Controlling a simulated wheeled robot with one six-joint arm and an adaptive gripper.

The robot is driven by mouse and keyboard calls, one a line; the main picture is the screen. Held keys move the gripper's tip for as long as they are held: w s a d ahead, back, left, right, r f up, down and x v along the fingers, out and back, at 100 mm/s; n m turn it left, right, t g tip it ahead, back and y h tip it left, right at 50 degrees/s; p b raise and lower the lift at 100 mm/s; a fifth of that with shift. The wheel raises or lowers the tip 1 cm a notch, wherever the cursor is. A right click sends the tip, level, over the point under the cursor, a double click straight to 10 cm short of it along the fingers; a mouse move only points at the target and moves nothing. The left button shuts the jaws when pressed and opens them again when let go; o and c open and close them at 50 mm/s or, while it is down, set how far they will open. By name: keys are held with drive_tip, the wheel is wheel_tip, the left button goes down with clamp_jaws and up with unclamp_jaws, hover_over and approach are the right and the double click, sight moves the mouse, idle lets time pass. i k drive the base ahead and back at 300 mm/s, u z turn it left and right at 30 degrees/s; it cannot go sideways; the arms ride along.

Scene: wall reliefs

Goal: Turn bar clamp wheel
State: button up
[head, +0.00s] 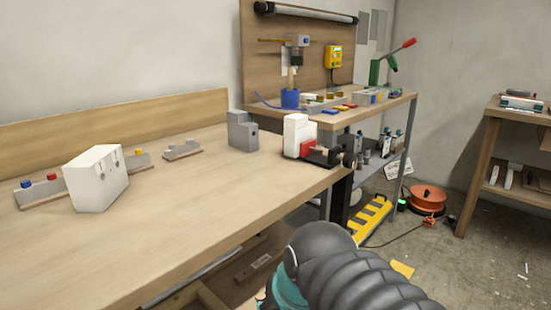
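A clamp-like device sits at the right end of the wooden workbench (180,235), with a white block (297,134) and a red jaw piece (309,148). A dark screw part (330,157) runs from the red piece towards the bench's right edge. A small dark round part (349,160) at its outer end may be the wheel, but it is too small to be sure. My arm, dark and ridged with a teal part, is low in the head view, in front of the bench and below the clamp. My gripper does not show.
A grey stepped block (242,131) stands left of the clamp, and a white block (96,179) further left. A second bench (372,106) with tools stands behind. An orange cable reel (428,198) and a yellow case (371,217) are on the floor. Floor at right is mostly clear.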

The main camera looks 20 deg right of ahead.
sight(349, 160)
drive_tip(key=z, duration=1.5)
drive_tip(key=k, duration=0.1)
drive_tip(key=u, duration=0.45)
drive_tip(key=i, duration=0.1)
drive_tip(key=u, duration=0.05)
